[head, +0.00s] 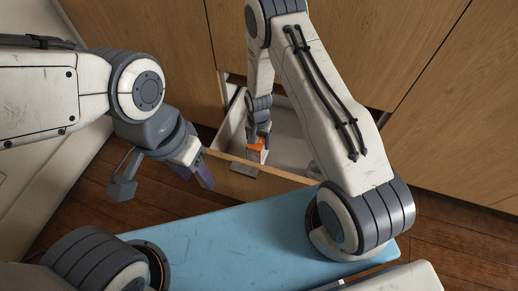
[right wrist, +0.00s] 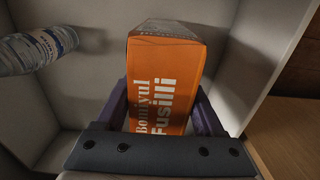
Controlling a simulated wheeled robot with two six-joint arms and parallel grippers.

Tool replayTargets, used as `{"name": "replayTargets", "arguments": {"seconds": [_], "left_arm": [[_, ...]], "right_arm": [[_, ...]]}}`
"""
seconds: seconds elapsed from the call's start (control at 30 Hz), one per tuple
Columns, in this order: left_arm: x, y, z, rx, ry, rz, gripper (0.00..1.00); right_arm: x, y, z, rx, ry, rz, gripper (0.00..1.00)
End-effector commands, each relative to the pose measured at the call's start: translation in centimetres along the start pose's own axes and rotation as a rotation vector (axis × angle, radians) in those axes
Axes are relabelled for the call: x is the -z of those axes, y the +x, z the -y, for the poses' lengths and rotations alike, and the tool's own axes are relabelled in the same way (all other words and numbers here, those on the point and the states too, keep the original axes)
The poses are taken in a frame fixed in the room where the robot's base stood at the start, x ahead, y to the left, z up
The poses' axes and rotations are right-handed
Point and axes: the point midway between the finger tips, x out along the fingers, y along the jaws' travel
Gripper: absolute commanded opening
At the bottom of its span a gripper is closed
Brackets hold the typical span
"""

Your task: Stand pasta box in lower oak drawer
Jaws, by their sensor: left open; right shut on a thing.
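The orange pasta box (right wrist: 165,85), marked Fusilli, is between the two purple fingers of my right gripper (right wrist: 163,108) in the right wrist view. That gripper is shut on it. In the head view the box (head: 256,150) shows as a small orange patch below my right gripper (head: 259,139), inside the open lower oak drawer (head: 262,183). Whether the box's base touches the drawer floor is hidden. My left gripper (head: 197,176) is open and empty, outside the drawer, to the left of its front.
A clear plastic bottle (right wrist: 35,48) lies in the drawer, left of the box in the right wrist view. Pale drawer walls stand close around. Oak cabinet fronts (head: 440,110) rise behind, and the wooden floor (head: 95,210) is clear at left.

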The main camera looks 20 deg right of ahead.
Motion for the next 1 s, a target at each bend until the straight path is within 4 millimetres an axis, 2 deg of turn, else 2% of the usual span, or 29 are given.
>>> {"name": "replayTargets", "arguments": {"seconds": [0.13,0.37,0.77,0.8,0.83,0.87,1.0], "left_arm": [[0.0,0.5,0.0,0.0,0.0,0.0,0.5],[-0.1,2.2,0.2,0.0,0.0,0.0,0.5],[-0.1,2.2,0.2,0.0,0.0,0.0,0.5],[-0.1,2.2,0.2,0.0,0.0,0.0,0.5],[-0.1,2.2,0.2,0.0,0.0,0.0,0.5],[-0.1,2.2,0.2,0.0,0.0,0.0,0.5],[-0.1,2.2,0.2,0.0,0.0,0.0,0.5]], "right_arm": [[0.1,0.8,0.2,0.0,0.0,0.0,0.0],[0.1,4.0,0.2,0.0,0.0,0.0,0.0],[0.1,4.4,0.2,0.001,0.0,-0.001,0.0],[0.1,4.4,0.1,0.0,0.0,0.0,0.81],[0.1,4.3,0.1,0.0,0.0,0.0,0.93],[0.1,4.3,0.1,0.0,0.0,0.0,1.0],[0.1,4.3,0.1,0.0,0.0,0.0,1.0]]}}
